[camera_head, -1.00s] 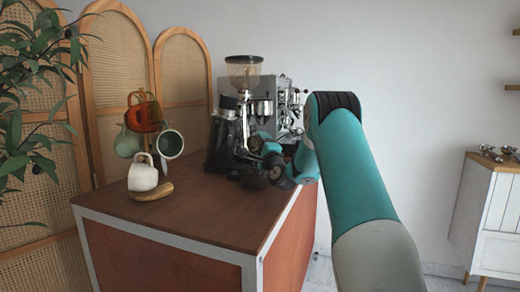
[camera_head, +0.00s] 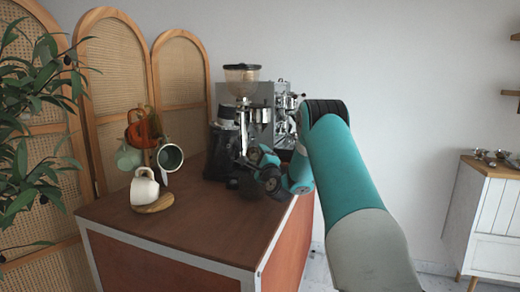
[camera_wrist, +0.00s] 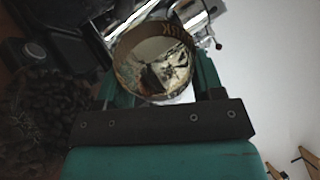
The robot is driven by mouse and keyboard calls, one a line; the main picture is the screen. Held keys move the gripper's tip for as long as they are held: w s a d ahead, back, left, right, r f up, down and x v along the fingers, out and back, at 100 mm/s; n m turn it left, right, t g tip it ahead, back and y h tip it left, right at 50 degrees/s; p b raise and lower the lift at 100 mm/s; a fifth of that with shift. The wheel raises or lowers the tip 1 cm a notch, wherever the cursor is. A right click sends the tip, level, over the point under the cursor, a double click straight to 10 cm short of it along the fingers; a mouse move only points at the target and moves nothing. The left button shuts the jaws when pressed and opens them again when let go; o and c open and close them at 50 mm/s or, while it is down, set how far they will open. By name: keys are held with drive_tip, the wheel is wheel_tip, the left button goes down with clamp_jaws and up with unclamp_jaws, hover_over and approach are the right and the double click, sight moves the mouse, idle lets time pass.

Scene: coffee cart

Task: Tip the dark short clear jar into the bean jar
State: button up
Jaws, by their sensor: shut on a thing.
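In the wrist view my gripper (camera_wrist: 157,82) is shut on a short clear jar (camera_wrist: 150,62). Its round rim faces the camera, so I look into it; faint dark lettering shows at its upper right. The inside looks brown and pale with dark patches, and I cannot tell contents from reflections. A clear hopper (camera_head: 242,76) with brown stuff low inside tops the grinder. I cannot tell whether it is the bean jar.
A dark lumpy heap (camera_wrist: 45,120), perhaps beans, lies left in the wrist view. A metal espresso machine (camera_head: 287,118) stands at the cart's back right. The brown cart top (camera_head: 205,225) is clear in front.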

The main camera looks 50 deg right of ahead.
drive_tip(key=shift+a+f+m+g+y+p, duration=0.15)
drive_tip(key=shift+f+m+g+p, duration=0.65)
drive_tip(key=shift+p, duration=2.7)
drive_tip(key=shift+f+m+g+y+p, duration=0.15)
drive_tip(key=shift+f+m+g+p, duration=0.65)
drive_tip(key=shift+p, duration=2.65)
drive_tip(key=m+p, duration=0.2)
drive_tip(key=p, duration=0.6)
drive_tip(key=shift+r+m, duration=0.1)
drive_tip(key=shift+m, duration=0.3)
drive_tip(key=shift+g+p, duration=0.3)
drive_tip(key=shift+p, duration=0.05)
drive_tip(key=shift+d+r+m+g+y+p, duration=0.2)
drive_tip(key=shift+d+m+g+y+p, duration=0.15)
drive_tip(key=shift+d+m+p, duration=0.4)
drive_tip(key=d+m+y, duration=0.1)
drive_tip(key=d+m+g+p, duration=0.1)
drive_tip(key=m, duration=0.1)
drive_tip(key=shift+d+r+y, duration=0.15)
drive_tip(key=shift+r+y, duration=0.2)
drive_tip(key=shift+r, duration=0.05)
drive_tip(key=shift+w+d+r+m+g+y, duration=0.1)
drive_tip(key=shift+d+r+m+g+y, duration=0.15)
drive_tip(key=shift+m+y, duration=0.35)
drive_tip(key=shift+d+m+g+y, duration=0.1)
drive_tip(key=shift+d+m+y, duration=0.25)
drive_tip(key=shift+m, duration=0.3)
